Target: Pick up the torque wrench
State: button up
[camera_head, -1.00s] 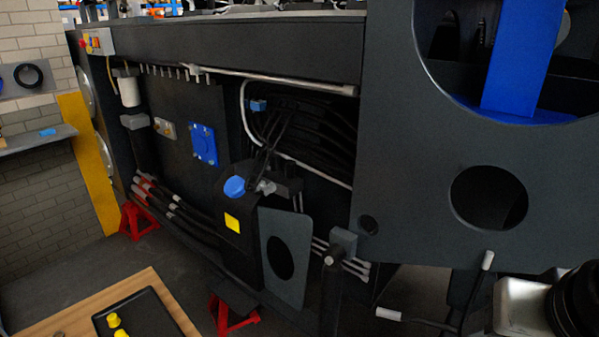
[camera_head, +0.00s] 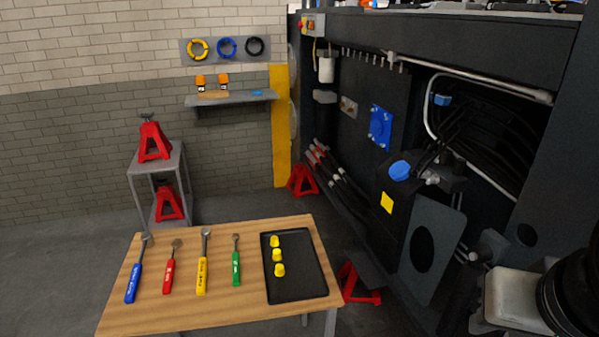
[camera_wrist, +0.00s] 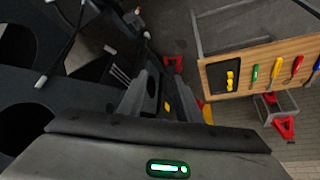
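Several wrench-like tools lie in a row on a wooden-topped table (camera_head: 200,312). They are a blue-handled tool (camera_head: 133,283), a red-handled one (camera_head: 168,277), a yellow-handled one (camera_head: 202,276) and a green-handled one (camera_head: 236,268). The handle labels are too small to read, so I cannot tell for sure which is the torque wrench. My gripper (camera_wrist: 162,84) is open and empty, well away from the table.
A black tray (camera_head: 298,286) with yellow pieces (camera_head: 277,255) lies at the table's right. The dark harvester chassis (camera_head: 362,90) fills the right side. Red stands (camera_head: 301,180) are on the floor. A grey rack (camera_head: 178,166) stands behind the table. Floor left of the table is clear.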

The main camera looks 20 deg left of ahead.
aim_at(147, 240)
jog(key=i+u, duration=0.1)
jog(key=u, duration=2.05)
jog(key=i+j+z, duration=0.25)
jog(key=i+j, duration=0.25)
jog(key=i+j+z, duration=0.15)
jog(key=j, duration=0.3)
jog(key=i+j+z, duration=0.15)
jog(key=i+j, duration=0.2)
jog(key=i+j+z, duration=0.1)
jog(key=j, duration=0.3)
jog(key=i+j+z, duration=0.15)
jog(key=i+j, duration=0.15)
jog(key=i+j+z, duration=0.15)
jog(key=j, duration=0.35)
